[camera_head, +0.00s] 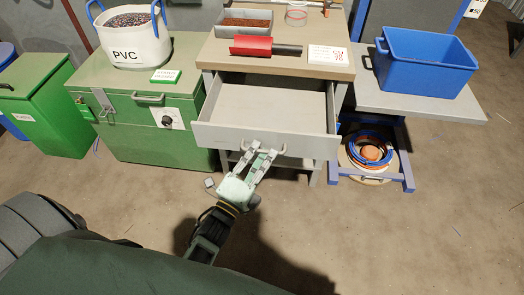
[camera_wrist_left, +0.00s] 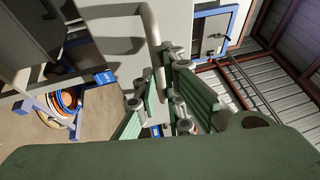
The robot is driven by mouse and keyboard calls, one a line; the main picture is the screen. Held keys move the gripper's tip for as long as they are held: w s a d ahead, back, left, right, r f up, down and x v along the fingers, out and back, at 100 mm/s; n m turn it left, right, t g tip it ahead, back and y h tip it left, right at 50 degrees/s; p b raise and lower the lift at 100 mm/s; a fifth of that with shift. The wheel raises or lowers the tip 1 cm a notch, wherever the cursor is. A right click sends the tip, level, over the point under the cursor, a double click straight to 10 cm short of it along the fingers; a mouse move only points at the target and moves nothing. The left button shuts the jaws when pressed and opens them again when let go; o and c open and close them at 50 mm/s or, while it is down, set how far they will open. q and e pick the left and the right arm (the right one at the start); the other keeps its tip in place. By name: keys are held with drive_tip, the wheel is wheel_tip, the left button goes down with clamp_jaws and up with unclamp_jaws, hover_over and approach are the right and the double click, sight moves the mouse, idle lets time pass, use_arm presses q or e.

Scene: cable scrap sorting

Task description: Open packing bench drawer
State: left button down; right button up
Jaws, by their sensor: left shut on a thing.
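The packing bench (camera_head: 331,72) has a wooden top and a light grey drawer (camera_head: 290,143) that stands well out from it. The inside of the drawer looks empty. My left gripper (camera_head: 262,157) is at the middle of the drawer front, shut on the curved drawer handle (camera_head: 281,151). In the left wrist view the handle (camera_wrist_left: 151,38) runs up from between the green-padded fingers (camera_wrist_left: 160,90). The finger contact itself is partly hidden there. My right gripper shows in neither view.
On the bench top are a grey tray (camera_head: 244,29), a red cylinder (camera_head: 252,46) with a dark rod, and a white sign (camera_head: 328,54). A green chest (camera_head: 185,104) with a PVC bag (camera_head: 130,52) stands left. A blue bin (camera_head: 425,70) sits on a grey cart right.

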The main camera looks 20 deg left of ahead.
use_arm(q)
drive_tip(key=shift+f, duration=0.1)
drive_tip(key=c, duration=1.9)
unclamp_jaws()
drive_tip(key=shift+o, duration=0.2)
drive_tip(key=v, duration=1.2)
